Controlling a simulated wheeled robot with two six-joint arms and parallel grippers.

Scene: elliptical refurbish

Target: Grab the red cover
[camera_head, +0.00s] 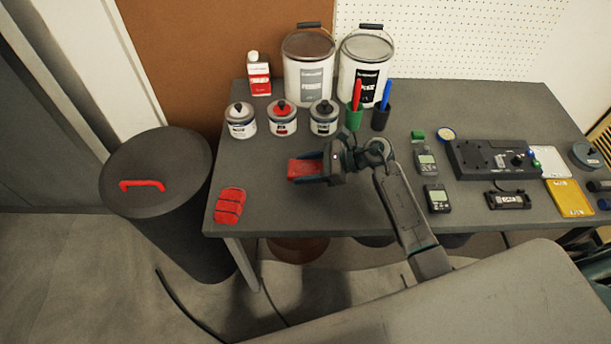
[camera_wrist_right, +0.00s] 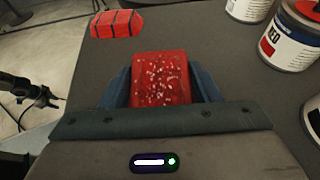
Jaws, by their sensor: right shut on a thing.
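The red cover (camera_head: 304,168) is a flat red piece in the jaws of my right gripper (camera_head: 300,169), over the left half of the table in the head view. In the right wrist view the red cover (camera_wrist_right: 161,78) shows a face speckled with pale marks, between the two blue-grey fingers of my right gripper (camera_wrist_right: 161,85). The fingers are shut on its two sides. Whether it touches the table is hard to tell. My left gripper is in neither view.
A red ribbed block (camera_head: 229,206) lies at the table's (camera_head: 275,210) front left corner. Three small paint cans (camera_head: 282,119) stand behind the gripper, with two large buckets (camera_head: 308,80) farther back. A lidded bin (camera_head: 155,180) stands left. Devices, including a black box (camera_head: 490,160), fill the right side.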

